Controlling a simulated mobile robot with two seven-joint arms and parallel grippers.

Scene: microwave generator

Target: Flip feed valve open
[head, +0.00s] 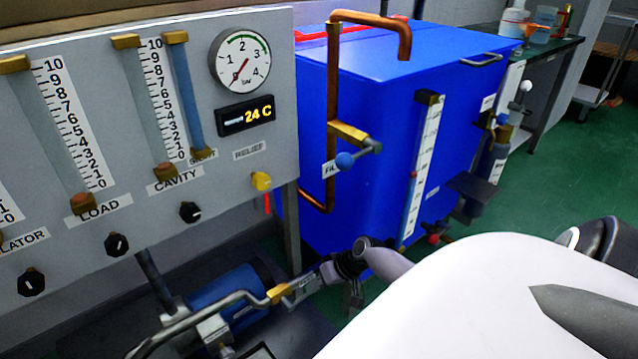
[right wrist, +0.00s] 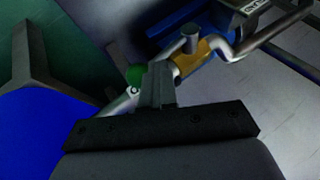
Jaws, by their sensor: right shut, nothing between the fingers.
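A brass valve body (head: 278,293) sits on the silver pipe beside the blue pump, low in the head view. It also shows in the right wrist view (right wrist: 192,60), with a short grey stem on it. A round green knob (right wrist: 133,75) shows just left of my fingertips there; I cannot tell whether they touch it. My right gripper (head: 312,284) is shut and empty, with its fingertips close to the valve in the head view. In the right wrist view the shut fingers (right wrist: 157,85) hide part of the valve and pipe. My left gripper is out of view. No feed label is readable.
A grey gauge panel (head: 140,225) stands at the left, and a blue tank (head: 375,90) behind. The blue pump (head: 225,295) lies low beside the silver pipe. Green floor is open at the right.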

